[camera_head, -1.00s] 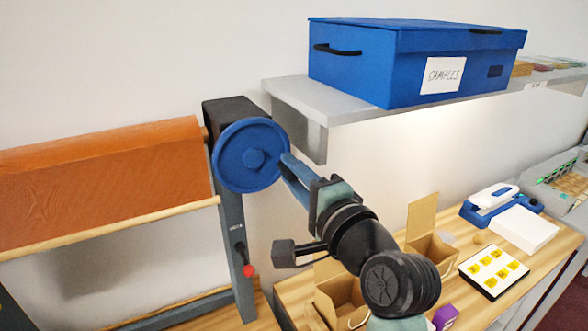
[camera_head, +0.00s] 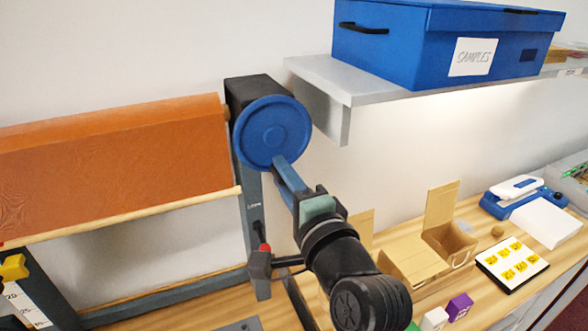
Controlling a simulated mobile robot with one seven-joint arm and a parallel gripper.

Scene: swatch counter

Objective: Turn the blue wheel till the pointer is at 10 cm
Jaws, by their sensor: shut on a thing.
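The blue wheel (camera_head: 272,130) is a disc with a raised hub, mounted on the right end of a roller stand. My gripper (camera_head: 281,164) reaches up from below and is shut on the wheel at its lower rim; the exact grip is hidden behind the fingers. Orange fabric (camera_head: 110,165) hangs from the roller with a wooden bar (camera_head: 120,216) along its lower edge. I cannot read the pointer against the 10 mark.
A red knob (camera_head: 265,247) is on the stand's right post, close to my arm. A grey shelf (camera_head: 345,98) with a blue samples box (camera_head: 405,48) juts out right of the wheel.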

